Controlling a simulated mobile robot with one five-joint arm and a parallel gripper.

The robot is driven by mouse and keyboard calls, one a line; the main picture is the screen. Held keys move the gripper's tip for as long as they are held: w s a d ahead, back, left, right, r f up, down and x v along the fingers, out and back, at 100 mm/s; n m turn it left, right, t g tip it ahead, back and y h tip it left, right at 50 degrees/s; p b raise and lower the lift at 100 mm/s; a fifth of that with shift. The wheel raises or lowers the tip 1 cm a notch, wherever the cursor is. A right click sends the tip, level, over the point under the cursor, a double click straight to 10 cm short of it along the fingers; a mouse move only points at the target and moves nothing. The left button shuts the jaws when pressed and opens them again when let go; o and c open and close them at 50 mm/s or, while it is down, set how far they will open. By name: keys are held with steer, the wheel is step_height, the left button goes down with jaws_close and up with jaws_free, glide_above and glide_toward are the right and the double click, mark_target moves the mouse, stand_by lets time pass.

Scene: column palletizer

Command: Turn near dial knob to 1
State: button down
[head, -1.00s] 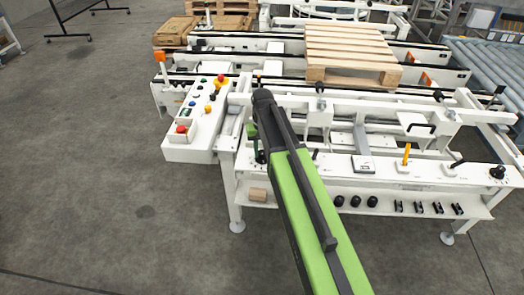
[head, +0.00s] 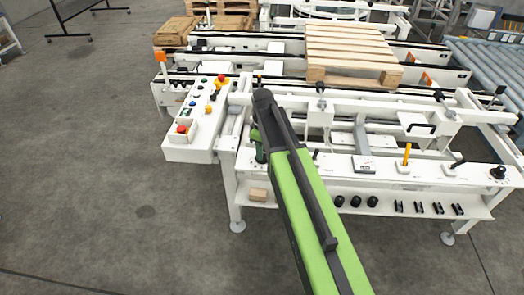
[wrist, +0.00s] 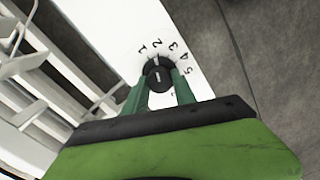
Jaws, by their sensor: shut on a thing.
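The near dial knob (wrist: 158,76) is round and black with a pale mark on it. It sits on a white panel (wrist: 105,28) with the numbers 1 to 5 printed in an arc around its far side. I cannot tell exactly which number the mark faces. My gripper (wrist: 160,88) has its green fingers on both sides of the knob, shut on it. In the head view my gripper (head: 260,152) is at the left end of the white front rail (head: 335,163), and the arm and fingers hide the knob.
A white control box (head: 190,142) with coloured buttons stands just left of my gripper. An orange lever (head: 407,154) and another black knob (head: 497,172) are on the rail to the right. A shelf below holds a wooden block (head: 258,195).

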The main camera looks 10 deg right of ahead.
steer(key=shift+w+n, duration=0.1)
steer(key=shift+n, duration=2.1)
steer(key=c, duration=1)
jaws_free()
step_height(320, 180, up, 17)
steer(key=p, duration=1.7)
steer(key=shift+r, duration=0.15)
